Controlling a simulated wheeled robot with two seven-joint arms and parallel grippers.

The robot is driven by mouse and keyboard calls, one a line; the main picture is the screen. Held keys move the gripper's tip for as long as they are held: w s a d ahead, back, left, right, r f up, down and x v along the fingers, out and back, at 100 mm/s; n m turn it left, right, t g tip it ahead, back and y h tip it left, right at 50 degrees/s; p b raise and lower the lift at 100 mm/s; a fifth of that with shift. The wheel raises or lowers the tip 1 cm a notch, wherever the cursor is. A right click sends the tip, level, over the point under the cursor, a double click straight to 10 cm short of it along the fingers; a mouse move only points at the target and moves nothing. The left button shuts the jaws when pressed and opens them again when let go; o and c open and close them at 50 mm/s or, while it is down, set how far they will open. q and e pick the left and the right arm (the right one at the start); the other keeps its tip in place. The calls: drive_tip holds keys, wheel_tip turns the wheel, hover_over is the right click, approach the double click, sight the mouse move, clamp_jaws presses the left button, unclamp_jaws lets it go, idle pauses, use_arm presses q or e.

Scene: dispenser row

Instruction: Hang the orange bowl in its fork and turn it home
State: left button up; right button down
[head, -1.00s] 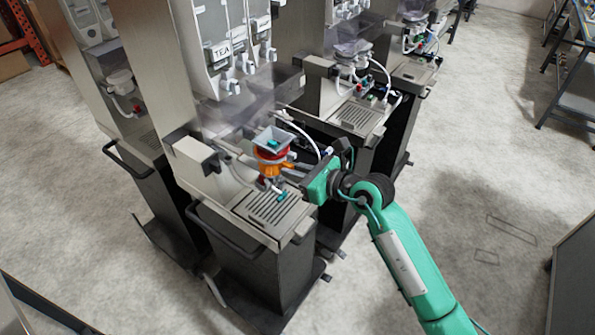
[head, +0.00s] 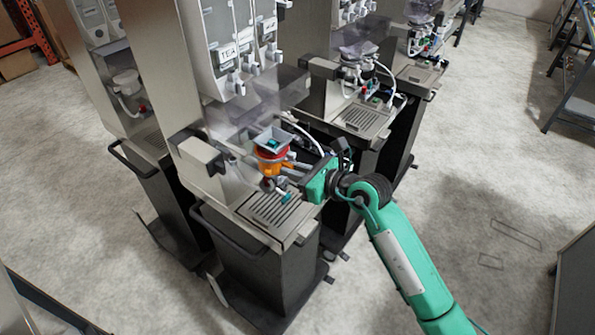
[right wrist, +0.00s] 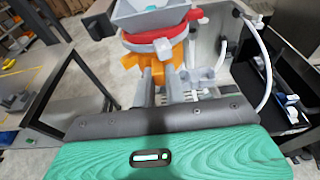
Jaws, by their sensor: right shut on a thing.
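The orange bowl (head: 268,167) is at the front dispenser, above its drip grate, with a red ring and a grey square hopper (head: 272,140) on top. A teal piece shows inside the hopper. My right gripper (head: 289,168) reaches in from the right, level with the bowl, and is shut on it. In the right wrist view the orange bowl (right wrist: 152,62) is at the fingertips, beneath the red ring (right wrist: 160,33). The fork is largely hidden around the bowl, and I cannot tell whether the bowl is seated in it. My left gripper is not in view.
A slotted drip grate (head: 272,208) lies just below the bowl, with a teal-tipped spout above it. A grey block (head: 202,153) juts out to the left. A white hose curves behind the bowl.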

sight(283, 163)
drive_tip(key=shift+w+a, duration=0.75)
drive_tip(key=shift+a, duration=0.3)
drive_tip(key=shift+w+a, duration=0.45)
drive_tip(key=shift+a, duration=0.15)
drive_tip(key=shift+w+a, duration=0.4)
drive_tip(key=shift+a, duration=0.2)
drive_tip(key=shift+a, duration=0.1)
drive_tip(key=shift+w+a, duration=0.9)
drive_tip(key=shift+a, duration=0.2)
idle(0.5)
